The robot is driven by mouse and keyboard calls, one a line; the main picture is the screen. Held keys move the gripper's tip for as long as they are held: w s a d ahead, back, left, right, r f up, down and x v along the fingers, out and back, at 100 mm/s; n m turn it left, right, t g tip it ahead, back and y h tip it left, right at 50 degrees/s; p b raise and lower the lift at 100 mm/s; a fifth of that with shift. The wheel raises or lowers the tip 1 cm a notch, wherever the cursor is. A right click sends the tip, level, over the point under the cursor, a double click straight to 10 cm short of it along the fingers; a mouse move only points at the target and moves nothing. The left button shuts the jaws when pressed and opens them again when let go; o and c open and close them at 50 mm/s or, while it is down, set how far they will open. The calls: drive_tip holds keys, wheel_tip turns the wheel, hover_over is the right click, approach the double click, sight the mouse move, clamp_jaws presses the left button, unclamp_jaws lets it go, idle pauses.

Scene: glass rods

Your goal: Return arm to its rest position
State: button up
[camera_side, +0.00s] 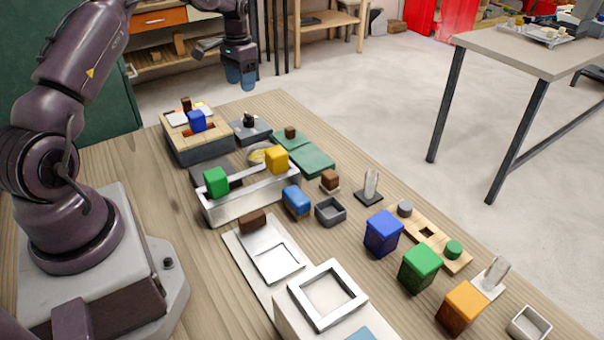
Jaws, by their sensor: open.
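My gripper (240,79) hangs at the top of the view with its two blue-grey fingers pointing down. The fingers are apart, with nothing seen between them. It shows above and beyond the far edge of the wooden table (205,290), clear of the objects. A clear glass rod (371,182) stands upright on a dark base right of centre. Another clear rod-like piece (497,271) stands slightly tilted on a white base at the lower right.
A white tray (225,209) bears a green block (215,181) and a yellow block (276,159). Blue (383,233), green (420,268) and orange (463,307) boxes stand at the right. A wooden box (200,150) stands at the back. Bare table lies near my base.

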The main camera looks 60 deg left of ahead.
drive_tip(key=s+d+r+n+t, duration=0.1)
drive_tip(key=s+d+r, duration=0.2)
drive_tip(key=d+r, duration=0.45)
drive_tip(key=s+d+r, duration=0.4)
drive_tip(key=d+r, duration=0.1)
drive_tip(key=d, duration=0.5)
drive_tip(key=s+d+r+m+t, duration=0.1)
drive_tip(key=s+d+r+t, duration=0.1)
drive_tip(key=s+d, duration=0.5)
drive_tip(key=s+d+r+m+t, duration=0.1)
drive_tip(key=s+d+r+t, duration=0.2)
drive_tip(key=s+d, duration=0.4)
drive_tip(key=shift+s+d+r+m, duration=0.2)
drive_tip(key=shift+d+r+m, duration=0.2)
drive_tip(key=shift+d+r, duration=0.55)
